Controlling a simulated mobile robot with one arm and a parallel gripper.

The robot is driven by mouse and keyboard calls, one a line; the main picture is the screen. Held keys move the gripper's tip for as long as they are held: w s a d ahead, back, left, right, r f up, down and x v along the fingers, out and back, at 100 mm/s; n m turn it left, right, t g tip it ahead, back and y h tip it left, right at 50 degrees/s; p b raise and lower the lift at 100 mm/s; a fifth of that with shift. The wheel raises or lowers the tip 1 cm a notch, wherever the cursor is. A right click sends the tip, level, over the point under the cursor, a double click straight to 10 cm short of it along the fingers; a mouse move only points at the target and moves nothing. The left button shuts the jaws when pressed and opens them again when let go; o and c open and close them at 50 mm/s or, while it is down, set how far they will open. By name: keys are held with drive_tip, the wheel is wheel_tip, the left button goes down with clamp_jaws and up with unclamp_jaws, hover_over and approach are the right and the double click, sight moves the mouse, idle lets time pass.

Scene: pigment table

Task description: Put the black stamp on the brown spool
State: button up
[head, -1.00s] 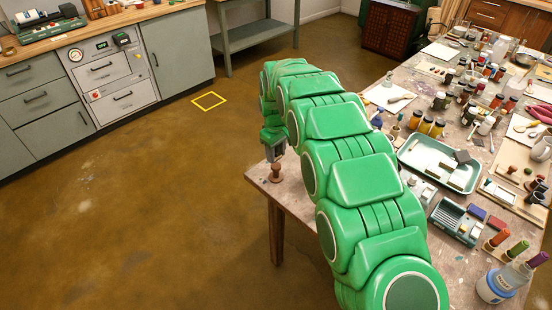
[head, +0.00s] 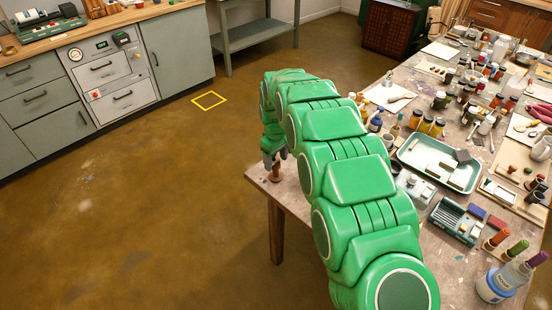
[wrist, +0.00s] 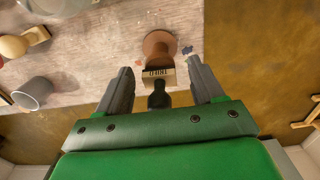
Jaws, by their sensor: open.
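The black stamp shows in the wrist view, with a dark handle (wrist: 158,97) toward the camera and a pale lettered block (wrist: 158,77). The brown spool (wrist: 160,43) is just beyond the block, which overlaps its near edge in the picture. The stamp appears to sit on the spool, though their contact is hidden. My gripper (wrist: 159,68) is open, with one finger on each side of the stamp and visible gaps between. In the head view, my gripper (head: 275,157) is directly over the spool (head: 276,174) at the table's near left corner; the stamp is hard to make out there.
The spool stands close to the edge of the worktable (head: 298,195), with open floor beyond. A grey cup (wrist: 35,93) is left of my gripper in the wrist view. Jars, a green tray (head: 408,157) and tools crowd the table to the right.

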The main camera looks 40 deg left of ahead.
sight(276, 165)
drive_tip(key=shift+r, duration=0.1)
wheel_tip(276, 165, up, 12)
idle(0.6)
